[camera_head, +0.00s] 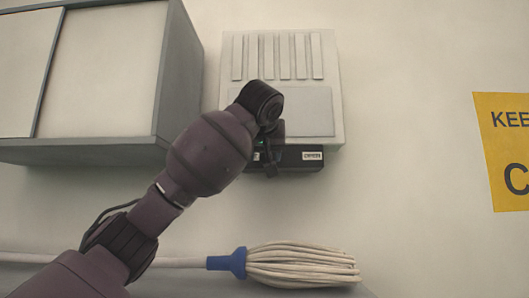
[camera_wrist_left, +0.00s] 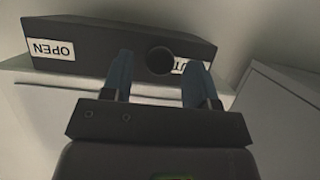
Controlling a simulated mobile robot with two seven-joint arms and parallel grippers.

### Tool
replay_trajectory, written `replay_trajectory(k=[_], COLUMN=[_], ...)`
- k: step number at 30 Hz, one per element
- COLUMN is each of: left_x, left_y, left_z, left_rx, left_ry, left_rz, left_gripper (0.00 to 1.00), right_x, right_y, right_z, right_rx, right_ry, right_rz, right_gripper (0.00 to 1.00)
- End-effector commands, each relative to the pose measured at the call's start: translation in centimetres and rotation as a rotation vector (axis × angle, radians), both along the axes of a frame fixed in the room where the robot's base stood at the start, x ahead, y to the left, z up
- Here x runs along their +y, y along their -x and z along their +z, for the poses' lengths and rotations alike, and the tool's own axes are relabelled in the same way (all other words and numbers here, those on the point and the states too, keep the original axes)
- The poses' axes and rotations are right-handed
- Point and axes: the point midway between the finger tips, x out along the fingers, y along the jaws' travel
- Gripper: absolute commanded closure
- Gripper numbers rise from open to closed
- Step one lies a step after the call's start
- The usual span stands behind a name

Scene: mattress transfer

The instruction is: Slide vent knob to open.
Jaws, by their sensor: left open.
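The vent is a pale wall box (camera_head: 334,118) with slats, and a dark strip (camera_head: 294,164) runs along its bottom. An OPEN label (camera_head: 312,155) sits at the strip's right end in the head view. The wrist view shows the strip upside down (camera_wrist_left: 90,38), with the OPEN label (camera_wrist_left: 51,49) at left. The round black knob (camera_wrist_left: 160,61) is near the other end, beside a partly hidden label (camera_wrist_left: 180,67). My left gripper (camera_wrist_left: 158,66) is open, its two blue fingers either side of the knob in the picture. Contact cannot be told. My arm hides the knob in the head view.
A grey cabinet (camera_head: 105,85) hangs on the wall left of the vent. A mop (camera_head: 300,264) with a blue collar lies below on a grey surface. A yellow sign (camera_head: 505,150) is at far right. The wall between vent and sign is clear.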

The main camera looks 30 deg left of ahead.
Motion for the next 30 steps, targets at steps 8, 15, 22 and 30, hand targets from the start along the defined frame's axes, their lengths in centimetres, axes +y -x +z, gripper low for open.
replay_trajectory(k=[8, 15, 22, 30], left_x=[0.64, 0.62, 0.61, 0.64], left_y=[-0.98, -0.97, -0.96, -0.96], left_z=[-0.52, -0.53, -0.52, -0.51], left_rx=[0.0, 0.0, 0.0, 0.0], left_ry=[0.001, 0.001, 0.0, 0.0], left_rz=[0.0, 0.0, 0.0, 0.0], left_gripper=[0.46, 0.52, 0.88, 1.0], right_x=[-0.16, -0.11, -0.09, -0.06], right_y=[0.95, 0.61, 0.54, 0.51], right_z=[-0.45, -0.3, -0.25, -0.21], right_rx=[0.022, 0.015, 0.014, 0.013], right_ry=[0.001, 0.0, -0.001, -0.002], right_rz=[-0.005, -0.004, -0.003, -0.004], right_gripper=[0.45, 0.45, 0.45, 0.45])
